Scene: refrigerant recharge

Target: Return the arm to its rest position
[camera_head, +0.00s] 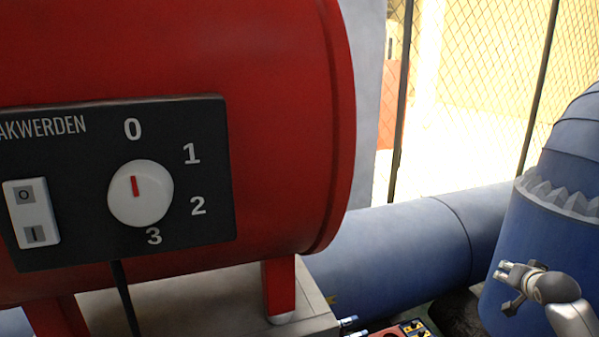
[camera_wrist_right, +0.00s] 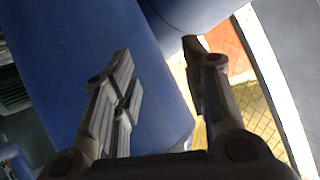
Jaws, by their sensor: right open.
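My right gripper (camera_head: 506,288) is at the lower right of the head view, in front of a blue upright pipe (camera_head: 535,235). Its two fingers are apart and nothing is between them. The right wrist view also shows the open gripper (camera_wrist_right: 158,62), with a blue surface (camera_wrist_right: 75,60) behind its left finger. My right forearm runs out of the head view at the lower right. My left gripper does not show in either view.
A red tank (camera_head: 290,130) fills the left, with a black panel (camera_head: 80,240), a white dial (camera_head: 155,205) pointing near 0 and a rocker switch (camera_head: 30,212). A blue horizontal pipe (camera_head: 400,245) runs behind. A small red-and-yellow device (camera_head: 412,328) is cut off at the bottom.

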